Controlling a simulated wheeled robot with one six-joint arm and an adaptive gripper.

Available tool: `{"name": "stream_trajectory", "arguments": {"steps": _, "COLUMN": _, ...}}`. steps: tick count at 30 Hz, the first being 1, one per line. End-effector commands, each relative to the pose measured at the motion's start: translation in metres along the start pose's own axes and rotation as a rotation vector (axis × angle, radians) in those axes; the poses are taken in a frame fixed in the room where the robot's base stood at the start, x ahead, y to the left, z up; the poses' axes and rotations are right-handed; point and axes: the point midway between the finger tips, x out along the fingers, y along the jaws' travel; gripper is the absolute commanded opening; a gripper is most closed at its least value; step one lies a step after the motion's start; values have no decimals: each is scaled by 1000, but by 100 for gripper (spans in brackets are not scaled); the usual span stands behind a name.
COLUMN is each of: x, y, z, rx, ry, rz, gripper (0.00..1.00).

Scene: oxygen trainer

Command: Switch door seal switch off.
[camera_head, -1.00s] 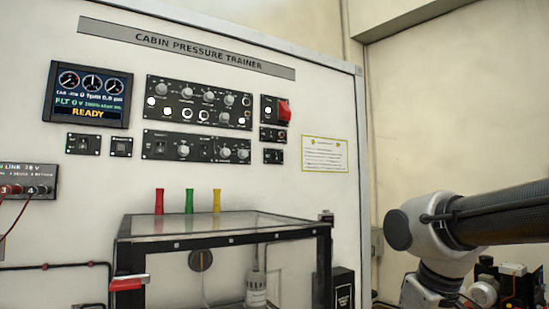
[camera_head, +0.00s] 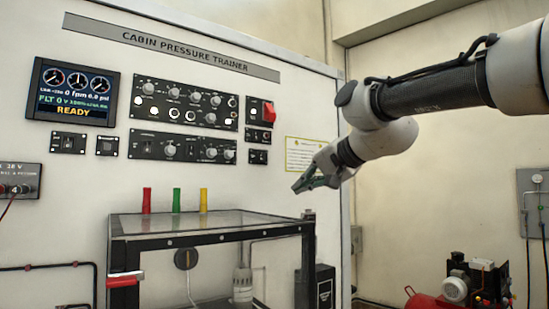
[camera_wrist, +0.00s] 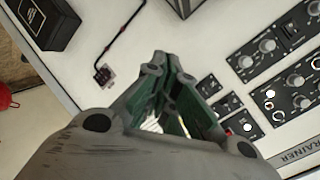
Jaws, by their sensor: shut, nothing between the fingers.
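My gripper (camera_head: 305,184) is shut and empty, in front of the trainer wall at the right end of the panels. In the wrist view its fingers (camera_wrist: 160,72) come together, with switch panels beyond to the right. The labels are too small to read, so I cannot tell which switch is the door seal switch. Small switch panels sit at the left below the display (camera_head: 69,142) and (camera_head: 107,146). Others sit at the right, under a red guarded switch (camera_head: 268,111): one (camera_head: 258,135) and a lower one (camera_head: 258,157). The gripper touches none of them.
A display (camera_head: 74,92) shows READY. A red compressor (camera_head: 430,307) stands on the right. The space before the panels is clear.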

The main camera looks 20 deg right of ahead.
Motion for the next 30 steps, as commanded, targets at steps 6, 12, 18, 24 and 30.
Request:
{"name": "stream_trajectory", "arguments": {"steps": 6, "x": -23, "y": -79, "z": -44, "rx": 415, "ry": 104, "rz": -250, "gripper": 0}}
{"name": "stream_trajectory", "arguments": {"steps": 12, "x": -24, "y": -80, "z": -48, "rx": 516, "ry": 107, "rz": -271, "gripper": 0}}
{"name": "stream_trajectory", "arguments": {"steps": 18, "x": -23, "y": -80, "z": -48, "rx": 516, "ry": 106, "rz": -268, "gripper": 0}}
{"name": "stream_trajectory", "arguments": {"steps": 24, "x": -17, "y": -81, "z": -48, "rx": 514, "ry": 105, "rz": -266, "gripper": 0}}
{"name": "stream_trajectory", "arguments": {"steps": 30, "x": 14, "y": -88, "z": -53, "rx": 514, "ry": 102, "rz": -264, "gripper": 0}}
